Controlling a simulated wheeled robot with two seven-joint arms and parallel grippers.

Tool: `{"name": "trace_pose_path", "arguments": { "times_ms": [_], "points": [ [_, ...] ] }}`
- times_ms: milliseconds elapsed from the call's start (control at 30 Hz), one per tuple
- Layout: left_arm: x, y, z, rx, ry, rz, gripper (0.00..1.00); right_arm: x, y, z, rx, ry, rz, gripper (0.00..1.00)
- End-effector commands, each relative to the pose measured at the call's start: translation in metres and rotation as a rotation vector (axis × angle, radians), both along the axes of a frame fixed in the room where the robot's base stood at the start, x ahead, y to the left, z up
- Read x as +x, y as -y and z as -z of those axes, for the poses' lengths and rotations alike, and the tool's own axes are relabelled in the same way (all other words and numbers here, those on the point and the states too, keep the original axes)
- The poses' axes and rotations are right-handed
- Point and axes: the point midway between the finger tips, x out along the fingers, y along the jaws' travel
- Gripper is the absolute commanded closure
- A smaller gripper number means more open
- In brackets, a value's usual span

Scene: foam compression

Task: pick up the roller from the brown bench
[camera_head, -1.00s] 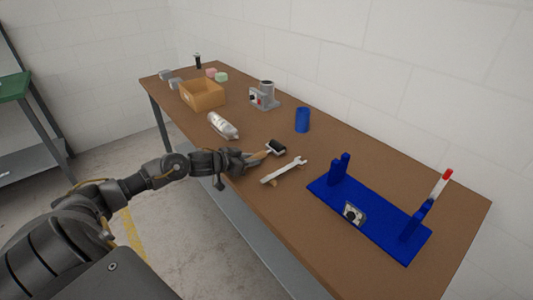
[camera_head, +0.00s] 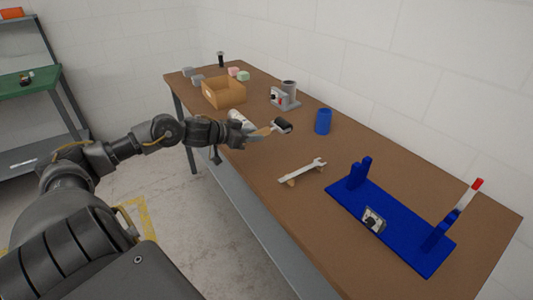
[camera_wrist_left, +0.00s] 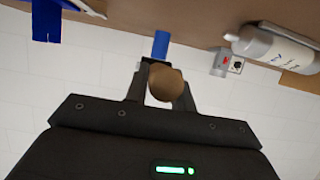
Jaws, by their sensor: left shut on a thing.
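The roller (camera_head: 282,126) has a dark cylindrical head and a tan wooden handle. My left gripper (camera_head: 250,135) is shut on the handle, and the roller appears held above the brown bench (camera_head: 262,176). My right gripper is not in view.
A wrench (camera_head: 303,172) lies in front, and a blue fixture (camera_head: 392,226) stands at the right. A blue cup (camera_head: 323,121), a grey device (camera_head: 286,96) and a cardboard box (camera_head: 223,92) stand farther back. A white bottle (camera_head: 240,119) is partly hidden behind my gripper.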

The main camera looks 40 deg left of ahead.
Motion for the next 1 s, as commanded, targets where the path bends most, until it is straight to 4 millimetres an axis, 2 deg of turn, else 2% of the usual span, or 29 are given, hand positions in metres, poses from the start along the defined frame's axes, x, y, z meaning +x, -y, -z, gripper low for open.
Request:
{"name": "trace_pose_path", "arguments": {
  "times_ms": [33, 133, 600, 1000],
  "points": [
    [-0.007, -0.007, 0.004, 0.004, -0.009, -0.002, 1.0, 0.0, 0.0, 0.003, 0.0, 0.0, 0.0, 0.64],
    [-0.015, -0.017, -0.004, 0.003, -0.008, 0.001, 1.0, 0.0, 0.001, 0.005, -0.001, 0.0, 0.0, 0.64],
    [-0.047, -0.06, -0.032, -0.004, 0.001, 0.0, 1.0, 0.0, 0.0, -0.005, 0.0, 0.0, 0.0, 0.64],
    [-0.055, -0.069, -0.037, -0.002, 0.002, 0.001, 1.0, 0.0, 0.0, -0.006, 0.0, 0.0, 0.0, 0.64]
  ]
}}
